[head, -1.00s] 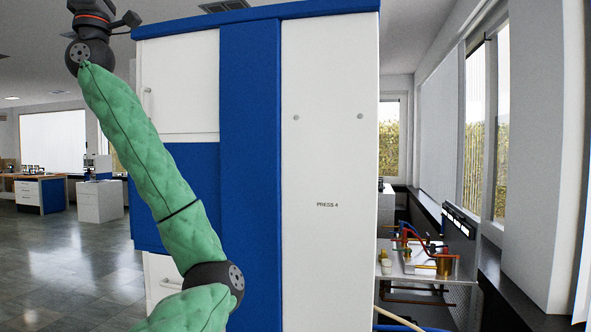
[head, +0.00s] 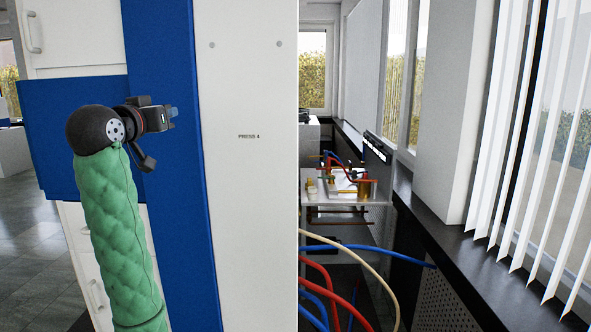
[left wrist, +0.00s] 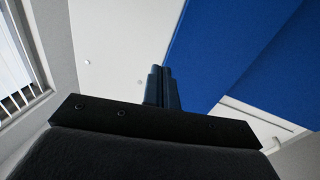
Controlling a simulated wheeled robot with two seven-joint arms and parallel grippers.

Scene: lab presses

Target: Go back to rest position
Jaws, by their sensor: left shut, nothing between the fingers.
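My left gripper (head: 172,112) is at the end of my green-sleeved arm in the head view, with its short bluish fingers pointing right. It is shut and empty, in front of the blue panel of the cabinet marked PRESS 4 (head: 250,180). In the left wrist view the shut fingers (left wrist: 161,72) stand in the middle, with the white and blue cabinet faces behind them. I cannot tell the gap between the gripper and the cabinet. My right gripper is in neither view.
Red, blue and cream hoses (head: 345,255) run beside the cabinet on the right. A metal bench with fittings (head: 345,190) stands behind them. A dark window sill (head: 470,255) and white vertical blinds (head: 530,140) line the right side. Open floor (head: 40,275) shows at the lower left.

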